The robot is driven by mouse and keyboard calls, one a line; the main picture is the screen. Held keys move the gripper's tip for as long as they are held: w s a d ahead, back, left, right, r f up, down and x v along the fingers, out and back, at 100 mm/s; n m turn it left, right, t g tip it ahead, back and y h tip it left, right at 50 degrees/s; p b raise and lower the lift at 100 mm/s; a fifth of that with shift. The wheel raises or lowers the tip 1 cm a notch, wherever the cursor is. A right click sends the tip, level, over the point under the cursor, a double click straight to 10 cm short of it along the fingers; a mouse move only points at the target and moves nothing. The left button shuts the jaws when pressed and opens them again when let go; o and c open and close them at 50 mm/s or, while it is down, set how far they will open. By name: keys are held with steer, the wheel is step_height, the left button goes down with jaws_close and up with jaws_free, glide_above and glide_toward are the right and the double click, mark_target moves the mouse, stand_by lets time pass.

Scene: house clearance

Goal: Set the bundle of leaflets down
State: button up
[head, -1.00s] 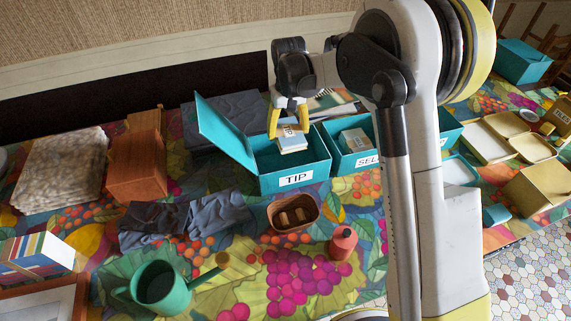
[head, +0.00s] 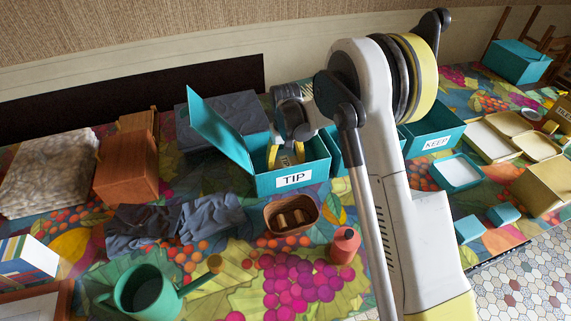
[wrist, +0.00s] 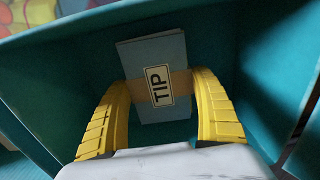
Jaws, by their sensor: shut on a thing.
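My gripper (head: 285,155) is down inside the teal box labelled TIP (head: 262,181), whose lid stands open on its left. In the wrist view, the yellow fingers of my gripper (wrist: 160,112) are shut on the bundle of leaflets (wrist: 153,58). The bundle is blue-grey with a tan band and a TIP label. It lies between the box's teal walls. I cannot tell whether its underside touches the box floor. In the head view the fingers and the box front mostly hide the bundle.
A box labelled KEEP (head: 432,141) stands to the right, behind my arm. Folded dark cloth (head: 175,222) lies front left. A wooden box (head: 125,170) is further left.

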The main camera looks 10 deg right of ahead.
steer(key=shift+f, duration=0.15)
steer(key=o, duration=1.4)
steer(key=shift+c, duration=0.2)
